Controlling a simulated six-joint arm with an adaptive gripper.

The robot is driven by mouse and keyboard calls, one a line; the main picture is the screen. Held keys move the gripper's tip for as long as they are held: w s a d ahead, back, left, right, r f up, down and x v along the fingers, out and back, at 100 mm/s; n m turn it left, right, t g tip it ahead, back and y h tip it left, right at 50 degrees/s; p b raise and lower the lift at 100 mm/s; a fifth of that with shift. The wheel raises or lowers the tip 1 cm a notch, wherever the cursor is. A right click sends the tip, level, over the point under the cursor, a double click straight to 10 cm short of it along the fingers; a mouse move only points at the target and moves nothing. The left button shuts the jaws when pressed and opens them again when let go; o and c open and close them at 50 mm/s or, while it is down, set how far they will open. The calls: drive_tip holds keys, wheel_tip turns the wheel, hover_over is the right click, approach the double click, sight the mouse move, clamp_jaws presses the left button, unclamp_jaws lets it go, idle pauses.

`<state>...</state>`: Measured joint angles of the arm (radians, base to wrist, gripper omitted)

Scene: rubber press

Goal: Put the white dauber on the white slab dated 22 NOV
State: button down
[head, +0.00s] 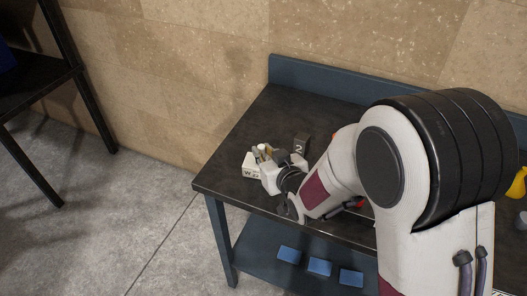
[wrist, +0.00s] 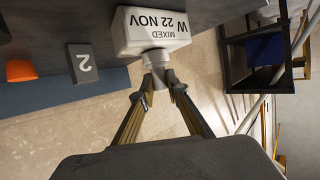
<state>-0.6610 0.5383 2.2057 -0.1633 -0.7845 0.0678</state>
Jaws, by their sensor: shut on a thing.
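The white slab (wrist: 152,32) shows in the wrist view, upside down, with "MIXED" and "W 22 NOV" on its face. In the head view the slab (head: 250,172) sits near the left end of the dark table, partly behind my gripper. My gripper (wrist: 159,88) is shut on the white dauber (wrist: 157,59), a small pale piece between the fingertips. The dauber overlaps the slab's edge in the wrist view; I cannot tell whether they touch. In the head view my gripper (head: 262,153) is at the slab and the dauber is hard to make out.
Several blue pieces (head: 319,267) lie on the lower shelf. A black rack (head: 88,100) stands at left.

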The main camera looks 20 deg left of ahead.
drive_tip(key=shift+f, duration=0.1)
drive_tip(key=c, duration=2)
unclamp_jaws()
drive_tip(key=shift+o, duration=0.2)
drive_tip(key=shift+s+d+r, duration=0.4)
drive_tip(key=v, duration=1)
drive_tip(key=shift+s+d, duration=0.2)
drive_tip(key=shift+s, duration=0.05)
drive_tip(key=shift+r, duration=0.15)
